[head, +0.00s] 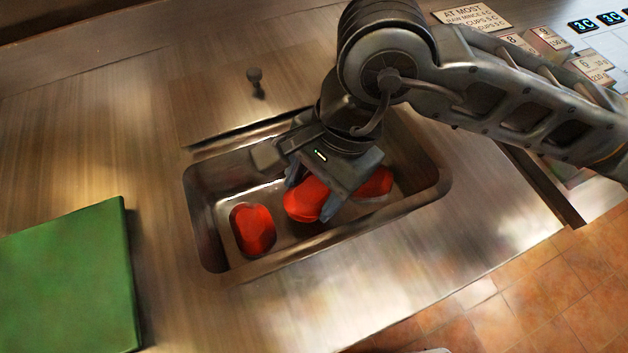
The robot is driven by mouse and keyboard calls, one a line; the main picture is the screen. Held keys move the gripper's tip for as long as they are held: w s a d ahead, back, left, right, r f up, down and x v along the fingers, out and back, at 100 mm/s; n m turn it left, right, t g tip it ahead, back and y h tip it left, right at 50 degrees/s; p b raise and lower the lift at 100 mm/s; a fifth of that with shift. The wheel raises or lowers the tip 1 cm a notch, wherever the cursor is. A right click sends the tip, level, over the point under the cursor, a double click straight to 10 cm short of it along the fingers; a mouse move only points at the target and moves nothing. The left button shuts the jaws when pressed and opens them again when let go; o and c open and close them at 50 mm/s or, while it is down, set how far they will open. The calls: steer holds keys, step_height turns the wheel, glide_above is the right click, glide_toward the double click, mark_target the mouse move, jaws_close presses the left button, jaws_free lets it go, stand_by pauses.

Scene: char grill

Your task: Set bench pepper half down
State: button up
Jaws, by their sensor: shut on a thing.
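My gripper (308,197) is shut on a red pepper half (303,201) inside or just over the metal basin (212,235) sunk in the bench. A second red pepper half (253,229) lies on the basin floor at the left. A third red piece (374,184) shows at the right, partly hidden behind my gripper. I cannot tell whether the held half touches the basin floor.
A green board (70,280) lies on the steel bench (120,130) at the left. A small dark knob (255,82) stands behind the basin. Labelled cards (472,16) lie at the top right. The bench between board and basin is clear.

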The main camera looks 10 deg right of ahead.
steer(key=shift+f+b, duration=0.65)
steer(key=shift+b, duration=0.45)
steer(key=o, duration=1.1)
steer(key=shift+o, duration=0.2)
steer(key=shift+r, duration=0.15)
steer(key=shift+r+p, duration=0.65)
steer(key=shift+p, duration=0.5)
steer(key=b+v, duration=0.2)
steer(key=v, duration=0.9)
steer(key=shift+r, duration=0.4)
steer(key=shift+d, duration=0.1)
